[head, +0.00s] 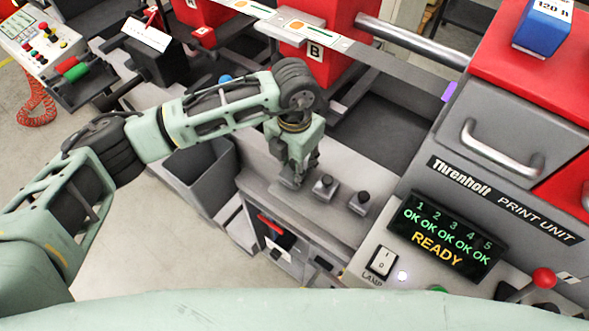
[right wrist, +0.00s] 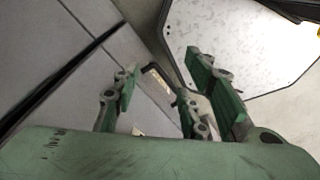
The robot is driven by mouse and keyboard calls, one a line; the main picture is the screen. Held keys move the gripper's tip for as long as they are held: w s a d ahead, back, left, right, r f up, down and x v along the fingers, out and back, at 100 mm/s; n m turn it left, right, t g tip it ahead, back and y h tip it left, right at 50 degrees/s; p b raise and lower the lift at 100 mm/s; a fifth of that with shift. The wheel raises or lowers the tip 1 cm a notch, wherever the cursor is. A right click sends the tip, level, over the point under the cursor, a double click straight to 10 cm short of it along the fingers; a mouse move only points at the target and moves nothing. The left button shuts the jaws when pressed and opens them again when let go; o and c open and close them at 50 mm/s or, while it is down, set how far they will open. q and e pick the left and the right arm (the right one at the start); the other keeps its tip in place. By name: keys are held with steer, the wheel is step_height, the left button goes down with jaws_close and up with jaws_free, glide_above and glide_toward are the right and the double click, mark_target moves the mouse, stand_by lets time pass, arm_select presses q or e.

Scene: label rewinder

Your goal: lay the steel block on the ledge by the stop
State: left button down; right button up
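My left gripper (head: 291,182) points down at the grey ledge (head: 318,222), its fingertips low over or on it, left of two black-topped knobs. The fingers and wrist cover the spot below them, so I cannot tell whether they hold anything. I cannot make out the steel block in either view. The stop cannot be told for sure; the nearer knob (head: 325,187) and the farther knob (head: 360,203) stand on the ledge to the gripper's right. My right gripper (right wrist: 170,95) shows in the right wrist view with fingers spread and nothing between them.
The print unit with its READY display (head: 447,236) stands at the right, with a lamp switch (head: 381,262) beside it. A grey open bin (head: 197,178) is left of the ledge. A red-handled part (head: 270,226) is on the front below. A steel bar (head: 412,42) crosses behind.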

arm_select(q)
steer(key=shift+r, duration=0.1)
arm_select(e)
steer(key=shift+w, duration=0.3)
arm_select(q)
steer(key=shift+r, duration=0.1)
